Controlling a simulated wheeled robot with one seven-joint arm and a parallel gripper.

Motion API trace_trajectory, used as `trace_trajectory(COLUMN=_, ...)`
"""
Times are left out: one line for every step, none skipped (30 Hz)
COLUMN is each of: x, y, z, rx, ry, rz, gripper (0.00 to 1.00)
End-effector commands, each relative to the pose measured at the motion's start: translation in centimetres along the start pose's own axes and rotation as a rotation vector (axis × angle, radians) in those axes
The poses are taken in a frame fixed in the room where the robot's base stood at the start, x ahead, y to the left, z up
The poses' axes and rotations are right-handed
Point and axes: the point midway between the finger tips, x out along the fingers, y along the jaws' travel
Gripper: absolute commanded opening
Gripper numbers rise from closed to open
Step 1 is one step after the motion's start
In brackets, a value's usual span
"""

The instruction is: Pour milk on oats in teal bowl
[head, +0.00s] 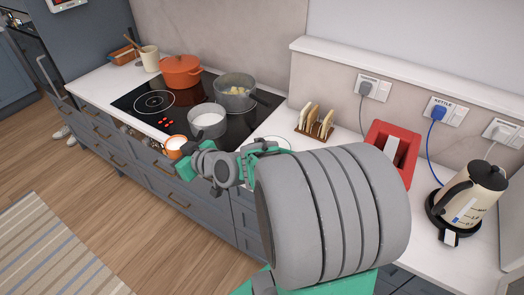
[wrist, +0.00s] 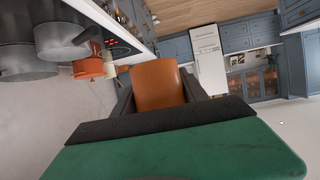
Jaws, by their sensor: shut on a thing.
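My gripper (head: 183,150) is shut on a small orange cup (head: 172,146) with white contents, held over the front edge of the counter, in front of the hob. In the wrist view the orange cup (wrist: 158,88) fills the space between the two dark fingers (wrist: 158,98). The white inside looks like milk, but the cup is small in the head view. I cannot make out a teal bowl or oats in either view. A pale round dish (head: 268,143) is partly hidden behind my arm, and its contents cannot be told.
The hob holds a grey saucepan (head: 207,122) with white contents, a grey pot (head: 235,92) with yellowish pieces and an orange lidded pot (head: 181,71). A toast rack (head: 315,123), a red appliance (head: 378,140) and a kettle (head: 472,198) stand to the right.

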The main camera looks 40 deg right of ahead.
Motion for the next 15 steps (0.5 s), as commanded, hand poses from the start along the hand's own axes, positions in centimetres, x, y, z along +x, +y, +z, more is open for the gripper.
trace_trajectory(x=0.2, y=0.1, z=0.1, rx=0.001, ry=0.001, rz=0.003, gripper=0.00)
trace_trajectory(x=0.3, y=0.3, z=0.2, rx=0.002, ry=0.000, rz=0.006, gripper=0.00)
trace_trajectory(x=0.4, y=0.6, z=0.4, rx=0.006, ry=-0.001, rz=0.013, gripper=0.00)
trace_trajectory(x=0.6, y=0.8, z=0.6, rx=0.009, ry=-0.003, rz=0.019, gripper=0.00)
trace_trajectory(x=0.7, y=1.2, z=0.8, rx=0.012, ry=-0.004, rz=0.026, gripper=0.00)
trace_trajectory(x=0.9, y=1.6, z=1.0, rx=0.017, ry=-0.006, rz=0.036, gripper=0.00)
trace_trajectory(x=1.0, y=2.0, z=1.2, rx=0.020, ry=-0.007, rz=0.044, gripper=0.00)
trace_trajectory(x=1.2, y=2.6, z=1.5, rx=0.025, ry=-0.009, rz=0.056, gripper=0.00)
trace_trajectory(x=1.4, y=3.3, z=1.8, rx=0.033, ry=-0.011, rz=0.072, gripper=0.00)
trace_trajectory(x=1.5, y=3.9, z=2.0, rx=0.039, ry=-0.012, rz=0.083, gripper=0.00)
trace_trajectory(x=1.6, y=4.5, z=2.2, rx=0.044, ry=-0.013, rz=0.096, gripper=0.00)
trace_trajectory(x=1.7, y=5.3, z=2.5, rx=0.050, ry=-0.015, rz=0.113, gripper=0.00)
trace_trajectory(x=1.8, y=6.0, z=2.9, rx=0.058, ry=-0.016, rz=0.128, gripper=0.00)
trace_trajectory(x=1.9, y=6.7, z=3.2, rx=0.065, ry=-0.017, rz=0.142, gripper=0.00)
trace_trajectory(x=2.1, y=7.6, z=3.5, rx=0.072, ry=-0.018, rz=0.162, gripper=0.00)
